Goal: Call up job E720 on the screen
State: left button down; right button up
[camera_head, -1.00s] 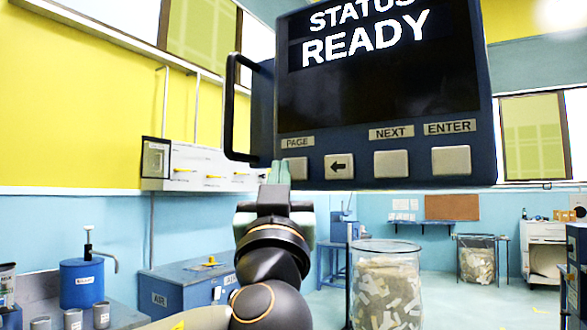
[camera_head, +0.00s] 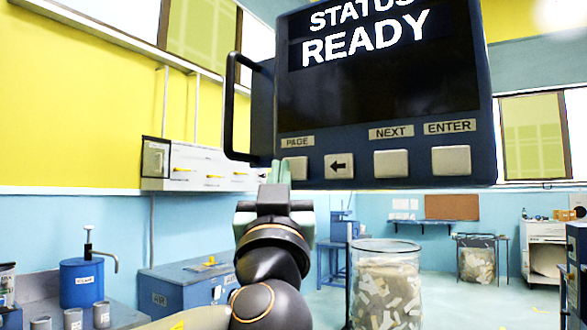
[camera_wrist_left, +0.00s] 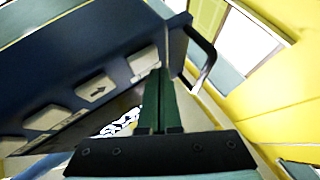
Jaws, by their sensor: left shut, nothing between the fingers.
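The dark blue screen unit (camera_head: 380,90) fills the upper right of the head view and reads "STATUS READY". Below its display are the PAGE button (camera_head: 296,169), a left-arrow button (camera_head: 338,166), the NEXT button (camera_head: 390,164) and the ENTER button (camera_head: 451,160). My left gripper (camera_head: 279,172) is shut and empty, pointing up, its green fingertips overlapping the left edge of the PAGE button. In the left wrist view the fingertips (camera_wrist_left: 161,76) are beside the PAGE button (camera_wrist_left: 143,61); contact cannot be told. The arrow button (camera_wrist_left: 97,88) lies farther left. My right gripper is not in view.
A black handle (camera_head: 230,108) sticks out from the unit's left side, close to my left gripper. A clear bin of paper scraps (camera_head: 386,290) stands below right. A blue AIR box (camera_head: 175,287) and a blue pump can (camera_head: 82,283) are at lower left.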

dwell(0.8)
pick_arm(q)
jog(key=shift+w+d+b, duration=0.25)
jog(key=shift+w+b, duration=0.05)
jog(key=shift+w, duration=0.05)
jog(key=shift+w+d, duration=0.25)
jog(key=shift+w, duration=0.1)
dwell(0.7)
jog(key=shift+s+a+b, duration=0.5)
jog(key=shift+s+b, duration=0.15)
jog(key=shift+b, duration=0.25)
